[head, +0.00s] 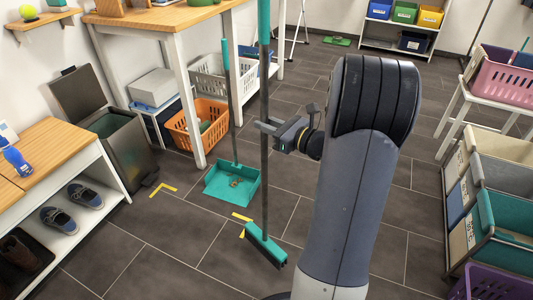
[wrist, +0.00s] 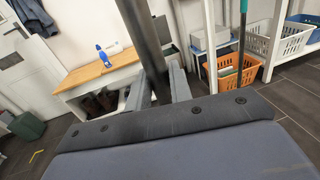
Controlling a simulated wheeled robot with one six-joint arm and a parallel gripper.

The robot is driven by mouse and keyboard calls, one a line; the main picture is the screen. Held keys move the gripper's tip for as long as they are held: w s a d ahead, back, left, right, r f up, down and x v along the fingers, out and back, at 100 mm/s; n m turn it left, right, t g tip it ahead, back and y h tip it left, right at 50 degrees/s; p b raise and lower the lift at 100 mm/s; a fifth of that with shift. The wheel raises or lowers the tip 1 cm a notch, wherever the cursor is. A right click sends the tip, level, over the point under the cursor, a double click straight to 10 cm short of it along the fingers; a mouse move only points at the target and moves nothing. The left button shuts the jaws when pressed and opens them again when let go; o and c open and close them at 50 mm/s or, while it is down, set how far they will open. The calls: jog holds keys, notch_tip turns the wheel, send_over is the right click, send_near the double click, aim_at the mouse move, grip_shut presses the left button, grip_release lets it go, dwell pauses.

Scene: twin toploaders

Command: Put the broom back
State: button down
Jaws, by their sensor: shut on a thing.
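The broom (head: 265,100) stands upright, with a grey pole, a teal grip at the top and a teal head (head: 263,243) low over the floor tiles. I cannot tell whether its bristles touch the floor. My gripper (head: 268,128) is shut around the middle of the pole. In the wrist view the dark pole (wrist: 143,35) rises between the two fingers (wrist: 156,90); its lower part is hidden by my gripper body. A teal long-handled dustpan (head: 238,188) with some debris in it stands just behind and left of the broom.
Yellow floor marks show left of the dustpan (head: 163,188) and by the broom head (head: 242,217). A wooden-topped table (head: 165,15) with an orange basket (head: 197,128) below stands behind. A shoe bench (head: 45,150) is at left, crates (head: 495,215) at right. Open floor lies between.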

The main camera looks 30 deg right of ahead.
aim_at(267, 139)
jog(key=shift+f+b, duration=0.85)
jog(key=shift+f, duration=1.95)
jog(key=c, duration=1.7)
grip_release()
jog(key=shift+f, duration=0.15)
jog(key=shift+c, duration=0.2)
jog(key=o, duration=0.5)
jog(key=shift+c, duration=0.2)
jog(key=shift+r, duration=0.3)
jog(key=p+v, duration=0.2)
jog(key=v, duration=1)
jog(key=shift+f+p, duration=0.2)
jog(key=shift+p, duration=0.1)
